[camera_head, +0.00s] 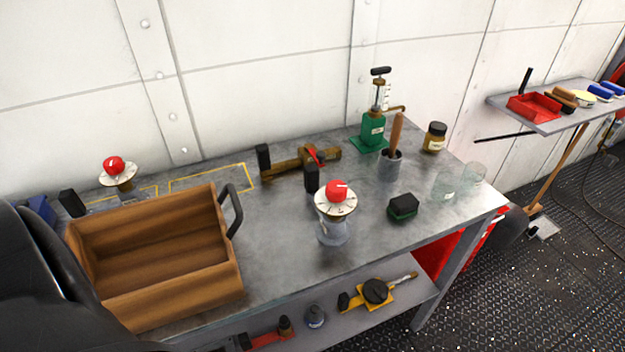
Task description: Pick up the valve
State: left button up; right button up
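A brass valve-like fitting (290,163) with a red lever lies towards the back middle of the grey metal bench. Two things with a red knob on a round white dial also stand on the bench. One (335,200) is at the front middle, on a glassy or pale grey base. The other (118,174) is at the back left, behind the wooden crate. I cannot tell for sure which of these is the valve. A dark curved part at the lower left appears to be my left arm. No gripper can be made out.
An open, empty-looking wooden crate (190,289) with a black handle stands at the left. A green pump (373,131), a brush in a cup (389,166), a jar (434,138), clear glasses (449,184) and a dark green block (403,208) occupy the right. Several tools lie on the lower shelf.

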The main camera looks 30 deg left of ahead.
aim_at(333, 229)
jog(key=u, duration=1)
